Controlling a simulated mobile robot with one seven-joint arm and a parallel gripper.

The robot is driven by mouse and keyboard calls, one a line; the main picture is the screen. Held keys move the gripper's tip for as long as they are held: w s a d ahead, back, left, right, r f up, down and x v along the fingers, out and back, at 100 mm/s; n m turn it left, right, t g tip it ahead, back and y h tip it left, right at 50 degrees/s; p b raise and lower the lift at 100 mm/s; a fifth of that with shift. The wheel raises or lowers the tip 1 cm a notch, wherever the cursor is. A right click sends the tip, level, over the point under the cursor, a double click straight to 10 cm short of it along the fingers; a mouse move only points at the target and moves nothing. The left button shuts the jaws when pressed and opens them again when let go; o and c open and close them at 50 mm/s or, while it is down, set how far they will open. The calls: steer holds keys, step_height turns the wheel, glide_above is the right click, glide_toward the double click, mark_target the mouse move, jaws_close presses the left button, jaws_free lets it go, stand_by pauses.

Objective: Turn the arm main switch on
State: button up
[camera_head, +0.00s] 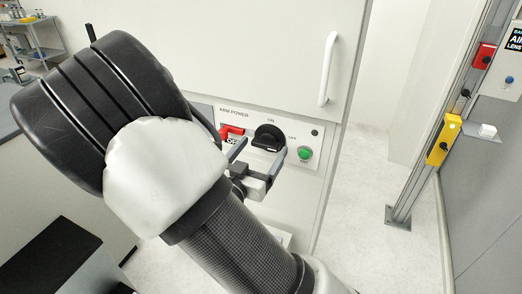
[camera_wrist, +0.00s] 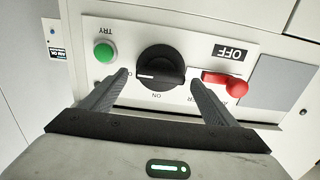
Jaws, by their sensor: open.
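The arm main switch is a black rotary knob (camera_head: 268,136) on the light panel marked ARM POWER. It fills the middle of the wrist view (camera_wrist: 162,68), which shows the panel upside down. Its white mark lies sideways, pointing at the OFF label, partly hidden behind a finger; the ON label sits a quarter turn away. My gripper (camera_head: 262,148) is open in front of the panel. In the wrist view its fingertips (camera_wrist: 160,79) stand on either side of the knob, with gaps; whether they reach its depth is unclear.
A green TRY button (camera_wrist: 104,52) and a red lever (camera_wrist: 228,80) beside a black OFF plate (camera_wrist: 232,52) flank the knob closely. The cabinet door handle (camera_head: 328,68) is above. A post with a yellow box (camera_head: 437,140) stands right; floor between is clear.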

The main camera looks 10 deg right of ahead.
steer(key=shift+w+d, duration=0.1)
steer(key=shift+w, duration=0.05)
steer(key=shift+c, duration=0.2)
steer(key=c, duration=1)
